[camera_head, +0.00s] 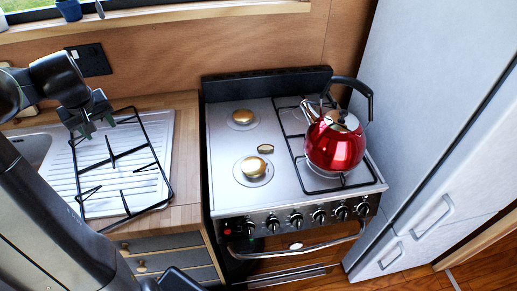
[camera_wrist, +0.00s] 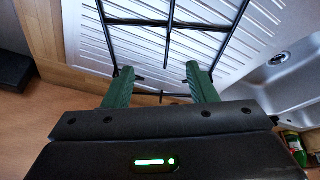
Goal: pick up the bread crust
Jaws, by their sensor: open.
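A small brown piece that looks like the bread crust (camera_head: 265,149) lies on the steel hob top, between the two bare left burners and left of the kettle. It is small in the head view and does not show in the wrist view. My gripper (camera_head: 87,131) is well to the left of it, above the sink's ribbed drainboard. In the wrist view my gripper (camera_wrist: 158,71) has its two green fingers apart, with nothing held between them.
A red kettle (camera_head: 335,142) stands on the hob's right grate. A loose black grate (camera_head: 122,154) lies across the drainboard (camera_head: 98,190) and wooden counter, below my gripper. A tall grey cabinet (camera_head: 430,110) borders the stove on the right. The hob's left half is largely clear.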

